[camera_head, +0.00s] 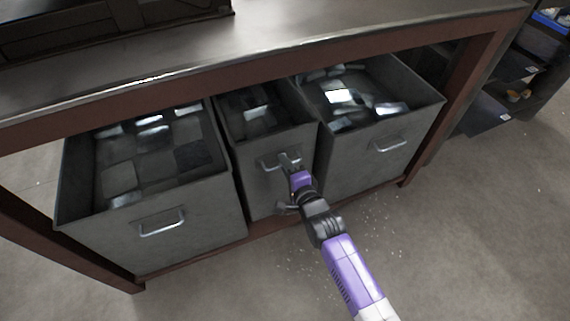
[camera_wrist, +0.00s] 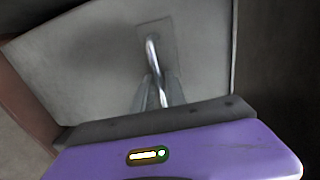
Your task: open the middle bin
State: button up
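The middle bin (camera_head: 263,187) is a narrow grey metal bin under the workbench, between two wider bins. It holds dark and shiny metal pieces, and its top is partly under the bench. Its handle (camera_head: 268,165) is a metal bar on the front face, which also shows in the wrist view (camera_wrist: 152,50). My gripper (camera_head: 291,163) is at the right part of this handle. In the wrist view the fingers (camera_wrist: 152,93) meet the handle bar, one on each side of it, and look closed on it. The fingertips are small and partly hidden by the purple gripper body.
The left bin (camera_head: 195,215) and the right bin (camera_head: 365,165) stand close on both sides, each with a front handle. The bench top (camera_head: 300,35) overhangs them. A dark shelf (camera_head: 510,75) stands at the far right. The floor (camera_head: 450,240) in front is clear.

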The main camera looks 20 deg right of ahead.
grip_shut()
dwell(1.1)
jog(key=shift+s, duration=0.2)
jog(key=f+p+v, duration=0.3)
jog(key=p+v, duration=0.1)
jog(key=v, duration=1.2)
jog(key=s+f+p+v, duration=0.1)
jog(key=f+p+v, duration=0.2)
jog(key=v, duration=1.3)
jog(key=shift+s+f+p, duration=0.4)
jog(key=shift+s+p, duration=0.05)
jog(key=shift+p, duration=0.2)
jog(key=shift+o, duration=2.3)
grip_release()
